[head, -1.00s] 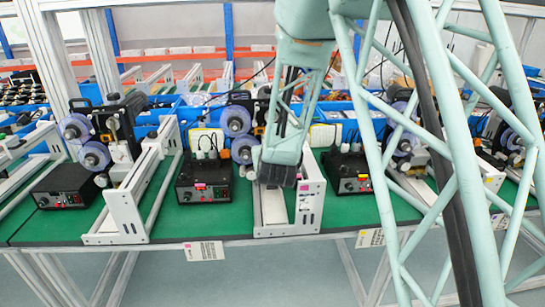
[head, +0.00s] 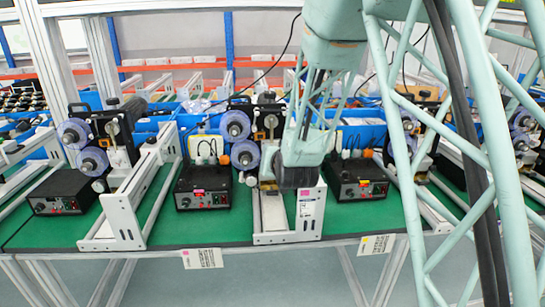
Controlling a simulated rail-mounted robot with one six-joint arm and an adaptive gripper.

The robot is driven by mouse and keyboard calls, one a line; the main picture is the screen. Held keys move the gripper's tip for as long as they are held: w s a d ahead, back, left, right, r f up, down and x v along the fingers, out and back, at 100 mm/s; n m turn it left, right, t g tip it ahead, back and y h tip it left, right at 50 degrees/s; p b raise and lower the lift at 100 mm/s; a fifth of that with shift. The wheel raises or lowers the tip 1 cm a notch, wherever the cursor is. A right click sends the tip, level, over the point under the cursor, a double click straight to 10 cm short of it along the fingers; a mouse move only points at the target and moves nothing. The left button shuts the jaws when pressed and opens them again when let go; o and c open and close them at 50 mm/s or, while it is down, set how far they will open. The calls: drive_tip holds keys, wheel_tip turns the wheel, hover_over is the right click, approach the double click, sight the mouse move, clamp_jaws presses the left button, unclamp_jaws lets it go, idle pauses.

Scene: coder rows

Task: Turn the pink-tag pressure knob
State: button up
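A black control box (head: 204,187) stands on the green bench top in the head view. It has a pink tag (head: 198,191) on its front top edge and small knobs and lights on its front face; I cannot tell which one is the pressure knob. A white label with a pink square (head: 203,258) hangs on the bench edge below it. The end of my arm, with my gripper (head: 297,178), is right of this box, over a white frame. The fingers cannot be made out, and no contact with the box shows.
A white frame (head: 305,210) stands right of the box, and another (head: 124,215) left of it. Rollers with purple rims (head: 235,125) stand behind. More black boxes are at the right (head: 360,180) and left (head: 62,192). A yellow-square label (head: 376,244) hangs at the right.

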drive_tip(key=o, duration=0.9)
drive_tip(key=shift+s+r, duration=0.1)
drive_tip(key=shift+s, duration=0.05)
drive_tip(key=shift+v, duration=3.8)
drive_tip(key=shift+d, duration=0.1)
